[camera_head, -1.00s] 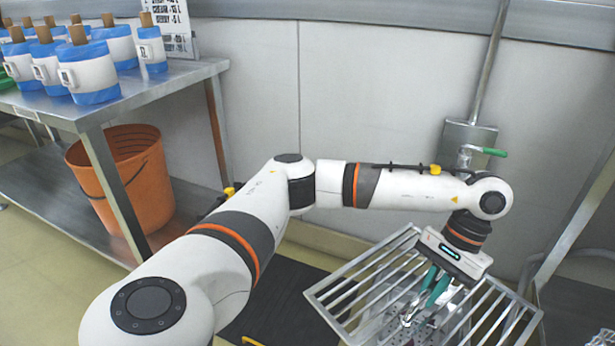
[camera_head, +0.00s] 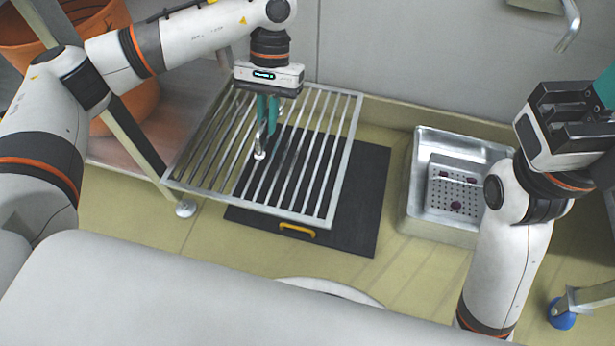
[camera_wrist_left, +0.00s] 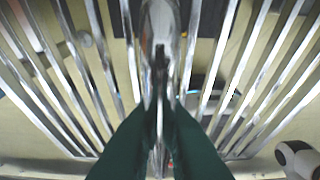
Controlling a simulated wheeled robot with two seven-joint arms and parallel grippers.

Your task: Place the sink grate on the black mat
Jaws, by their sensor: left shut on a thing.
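The sink grate (camera_head: 345,160), a metal frame with parallel bars, is held roughly level in the head view. My left gripper (camera_head: 266,125) points down at its middle and is shut on it. In the left wrist view the green fingers close on a shiny metal part (camera_wrist_left: 160,60) between the bars. The black mat (camera_head: 365,195) lies on the floor. The grate overlaps much of it in the picture, with its left part over bare floor. I cannot tell the gap below exactly. My right gripper (camera_head: 590,110) is at the right edge, partly cut off.
A metal sink (camera_head: 412,190) with a perforated bottom and dark purple bits stands right of the mat. A yellow handle (camera_head: 297,230) lies at the mat's front edge. A table leg (camera_head: 138,135) and orange bucket (camera_head: 20,40) are at left. Floor between mat and sink is clear.

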